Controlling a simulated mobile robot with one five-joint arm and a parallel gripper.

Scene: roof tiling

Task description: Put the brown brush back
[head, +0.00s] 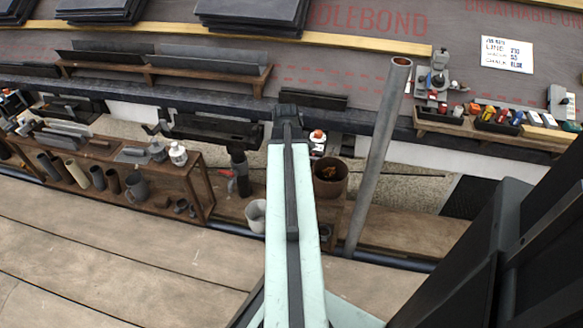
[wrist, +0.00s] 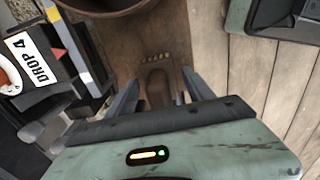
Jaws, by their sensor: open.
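In the wrist view my gripper (wrist: 160,76) is open, its two dark fingers apart and pointing at a brown board (wrist: 188,35). A dark brown shape (wrist: 157,86) that looks like the brown brush lies on the board, between the fingers in the picture. A row of small pale tufts or dots (wrist: 155,57) shows just beyond it. Its near end is hidden by my gripper body, and I cannot tell whether the fingers touch it. In the head view my arm hides the gripper, and I cannot make out the brush.
A rusty bucket (head: 330,180) stands by my arm in the head view. A white pot (head: 256,215) stands left of it, and a grey pipe (head: 380,155) rises at right. A "DROP 4" label (wrist: 33,60) is at left in the wrist view. Plank flooring (head: 110,255) lies clear in front.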

